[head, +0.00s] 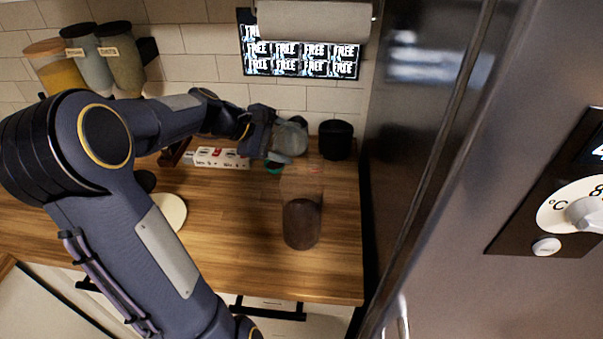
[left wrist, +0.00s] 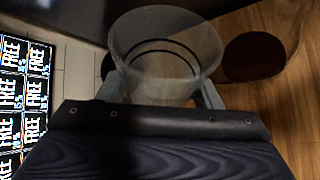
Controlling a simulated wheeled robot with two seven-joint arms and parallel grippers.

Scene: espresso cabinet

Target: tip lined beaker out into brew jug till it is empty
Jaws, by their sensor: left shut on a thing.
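My left gripper (head: 280,148) is shut on the lined beaker (head: 291,136), a see-through grey vessel, held over the back of the counter. In the left wrist view the beaker (left wrist: 165,62) sits between the fingers of the gripper (left wrist: 160,88), with dark rings around it. I cannot tell how much it holds or exactly how far it tilts. The brew jug (head: 302,222), a tall clear cylinder with dark brown contents low in it, stands on the counter, nearer than the beaker and apart from it. A dark brown round patch shows at the right in the left wrist view. My right gripper is out of view.
A black canister (head: 336,139) stands at the back right. A white strip with red marks (head: 221,158) and a small green item (head: 273,167) lie near the gripper. A cream round plate (head: 170,211) is at left. A steel appliance (head: 460,170) walls off the right.

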